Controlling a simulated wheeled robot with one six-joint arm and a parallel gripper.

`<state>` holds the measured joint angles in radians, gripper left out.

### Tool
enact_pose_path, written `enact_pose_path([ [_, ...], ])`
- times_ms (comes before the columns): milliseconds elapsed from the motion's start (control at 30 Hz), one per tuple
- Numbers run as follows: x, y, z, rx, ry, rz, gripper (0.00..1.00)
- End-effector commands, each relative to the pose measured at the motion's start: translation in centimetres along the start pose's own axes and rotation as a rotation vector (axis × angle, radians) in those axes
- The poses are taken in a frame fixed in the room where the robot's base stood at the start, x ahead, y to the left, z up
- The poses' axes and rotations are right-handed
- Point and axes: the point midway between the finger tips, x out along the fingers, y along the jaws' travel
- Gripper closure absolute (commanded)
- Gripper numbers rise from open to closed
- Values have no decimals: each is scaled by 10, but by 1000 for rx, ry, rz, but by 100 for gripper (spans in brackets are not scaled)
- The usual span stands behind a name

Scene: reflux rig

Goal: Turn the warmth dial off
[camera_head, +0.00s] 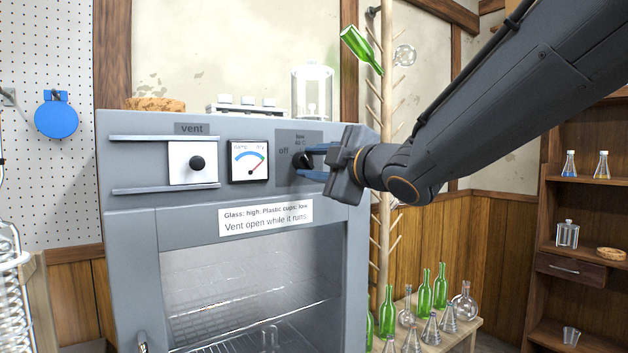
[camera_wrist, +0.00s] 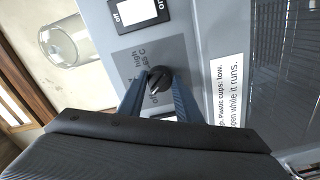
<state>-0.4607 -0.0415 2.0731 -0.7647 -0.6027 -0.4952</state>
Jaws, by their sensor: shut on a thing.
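The warmth dial is a black knob (camera_head: 303,160) on the upper right of the grey oven's front panel, with "off" to its left and "low" above it. In the wrist view the knob (camera_wrist: 159,79) sits between the two blue fingers, with a pale pointer line on its face. The exact setting is hard to read, as the fingers cover part of the label. My gripper (camera_head: 312,162) reaches in from the right and is shut on the knob; it also shows in the wrist view (camera_wrist: 157,92).
The grey oven (camera_head: 135,225) has a vent slider (camera_head: 193,163) and a damp-dry gauge (camera_head: 249,162) left of the dial. A glass jar (camera_head: 312,92) stands on top. Green bottles (camera_head: 425,292) and flasks stand on a low table at right.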

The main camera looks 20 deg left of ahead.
Motion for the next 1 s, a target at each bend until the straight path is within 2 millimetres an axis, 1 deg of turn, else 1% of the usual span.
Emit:
enact_pose_path([
  [200,1,-1,1,-181,2,4,91],
  [500,0,0,0,-348,1,2,91],
  [700,0,1,-1,-401,2,2,91],
  [1000,0,2,-1,-418,1,2,91],
])
